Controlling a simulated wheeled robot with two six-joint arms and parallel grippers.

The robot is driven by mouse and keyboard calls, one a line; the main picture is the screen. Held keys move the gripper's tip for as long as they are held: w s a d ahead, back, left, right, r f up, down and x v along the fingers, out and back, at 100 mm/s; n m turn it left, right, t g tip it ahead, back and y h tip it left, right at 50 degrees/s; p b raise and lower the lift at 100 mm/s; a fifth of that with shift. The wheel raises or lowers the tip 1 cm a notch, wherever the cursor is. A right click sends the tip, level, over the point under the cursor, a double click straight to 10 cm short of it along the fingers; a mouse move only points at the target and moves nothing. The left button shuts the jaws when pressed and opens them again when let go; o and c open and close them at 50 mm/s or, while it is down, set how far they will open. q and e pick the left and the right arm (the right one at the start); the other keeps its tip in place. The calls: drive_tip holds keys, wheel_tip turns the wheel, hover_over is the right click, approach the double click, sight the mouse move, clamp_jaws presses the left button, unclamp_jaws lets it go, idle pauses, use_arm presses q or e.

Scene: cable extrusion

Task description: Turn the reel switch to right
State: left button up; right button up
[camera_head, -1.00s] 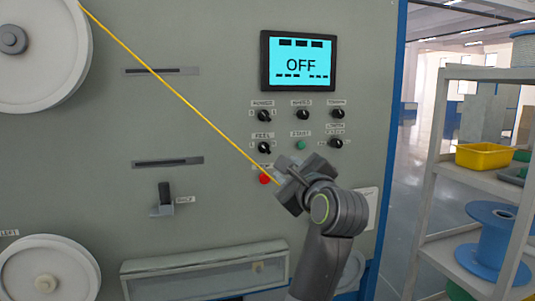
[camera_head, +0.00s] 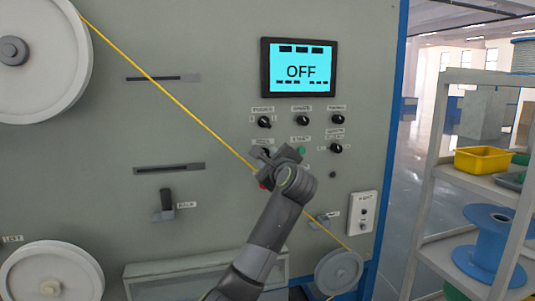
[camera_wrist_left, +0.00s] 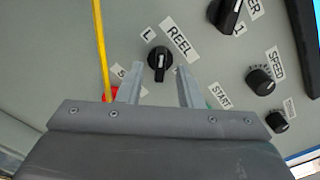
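The reel switch (camera_wrist_left: 158,62) is a black rotary knob on the grey panel, with a "REEL" label above it and an "L" label at its upper left in the left wrist view. In the head view my gripper mostly covers it. My left gripper (camera_wrist_left: 159,68) is open, its two fingertips on either side of the knob's lower part in the picture. I cannot tell whether they touch it. In the head view my left gripper (camera_head: 276,155) is at the panel over the switch. My right gripper is not in view.
Other knobs surround it: power (camera_head: 264,122) above, speed (camera_wrist_left: 260,80) to the right. The green start button (camera_head: 301,151) and red button (camera_wrist_left: 109,93) are close to the fingers. A yellow cable (camera_head: 185,108) runs diagonally past the gripper. The screen (camera_head: 299,68) reads OFF.

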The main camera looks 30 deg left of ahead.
use_arm(q)
drive_tip(key=shift+x, duration=0.85)
clamp_jaws()
